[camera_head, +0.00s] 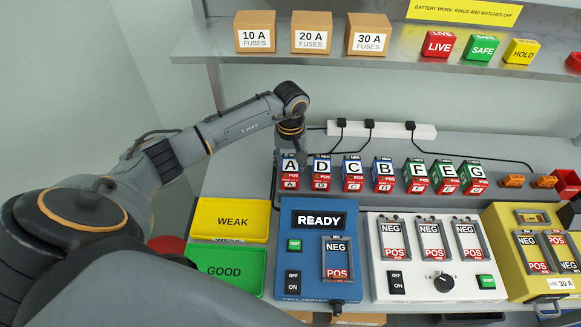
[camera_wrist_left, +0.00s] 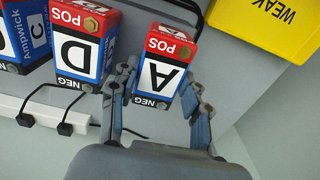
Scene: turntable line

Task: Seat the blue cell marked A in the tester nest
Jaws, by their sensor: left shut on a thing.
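The blue cell marked A (camera_head: 290,168) is at the left end of the row of cells, upright, with its red POS end toward me. My left gripper (camera_head: 291,145) is over it from behind. In the left wrist view the fingers lie on either side of cell A (camera_wrist_left: 158,75), shut on it. I cannot tell if it is lifted off the bench. The blue tester (camera_head: 293,218) shows READY. Its nest (camera_head: 337,260) is empty, with NEG at the far end and POS at the near end. My right gripper is not in view.
Cell D (camera_head: 321,168) stands close to the right of A, then several more cells. The yellow WEAK tray (camera_head: 230,218) and green GOOD tray (camera_head: 228,265) are left of the tester. A white charger (camera_head: 385,262) is right of it. A power strip (camera_head: 382,130) with cables lies behind.

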